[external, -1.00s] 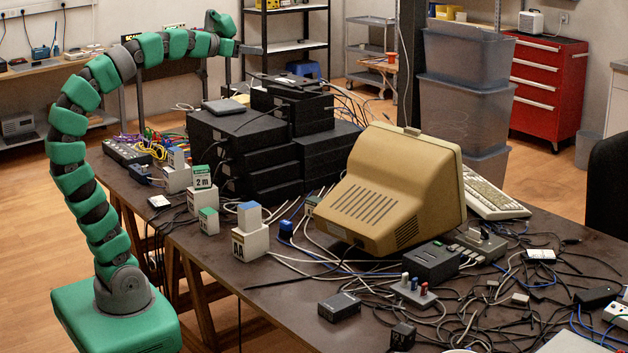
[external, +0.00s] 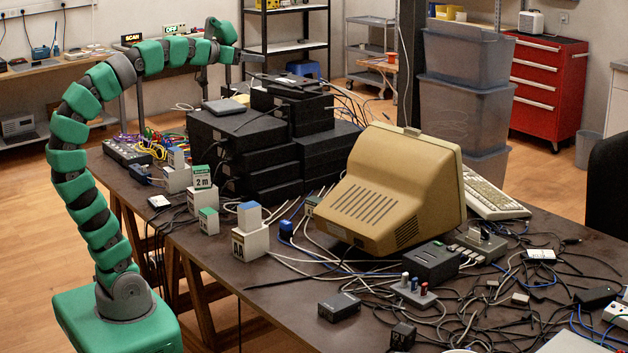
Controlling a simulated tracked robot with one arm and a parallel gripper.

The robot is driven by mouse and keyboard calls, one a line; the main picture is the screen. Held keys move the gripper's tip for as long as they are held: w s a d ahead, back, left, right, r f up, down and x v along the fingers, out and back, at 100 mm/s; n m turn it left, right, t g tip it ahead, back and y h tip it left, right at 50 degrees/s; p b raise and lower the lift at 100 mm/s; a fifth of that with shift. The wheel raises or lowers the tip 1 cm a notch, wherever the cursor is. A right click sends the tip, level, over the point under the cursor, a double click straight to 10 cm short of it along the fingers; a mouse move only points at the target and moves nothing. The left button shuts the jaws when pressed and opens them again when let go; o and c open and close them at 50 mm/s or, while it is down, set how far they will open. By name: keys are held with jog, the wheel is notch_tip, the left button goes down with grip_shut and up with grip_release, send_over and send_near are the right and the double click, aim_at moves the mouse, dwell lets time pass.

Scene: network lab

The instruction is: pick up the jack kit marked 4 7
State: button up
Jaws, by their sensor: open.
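Several small white boxes with blue or green tops stand along the near left part of the table. I cannot make out which one is marked 4 7. My gripper (external: 252,58) is open, high above the back of the table near the black box stack, well away from these white boxes. Its fingers are small and dark here.
Stacked black boxes (external: 245,165) stand just below and in front of my gripper. A beige monitor (external: 390,195) fills the table's middle. Loose cables and small adapters cover the right. A black power strip (external: 127,152) and coloured cables lie at the far left.

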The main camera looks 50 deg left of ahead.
aim_at(311, 202)
jog(key=w+d+f+g+p, duration=0.1)
jog(key=w+f, duration=0.6)
jog(key=f, duration=0.4)
jog(key=w+d+f+p, duration=0.1)
jog(key=w+f+p, duration=0.1)
jog(key=w+f, duration=0.7)
jog(key=s+f+g+p, duration=0.2)
jog(key=s+f, duration=0.1)
jog(key=f, duration=2.1)
jog(key=x, duration=0.2)
jog(key=b+x, duration=0.1)
jog(key=x, duration=0.5)
jog(key=shift+s+a+f+b, duration=0.1)
jog(key=shift+a+b, duration=0.15)
jog(key=shift+b, duration=0.1)
jog(key=shift+b+x, duration=0.35)
jog(key=shift+x, duration=0.65)
jog(key=x, duration=0.1)
jog(key=b+x, duration=0.1)
jog(key=x, duration=0.2)
jog(key=shift+a+r, duration=0.25)
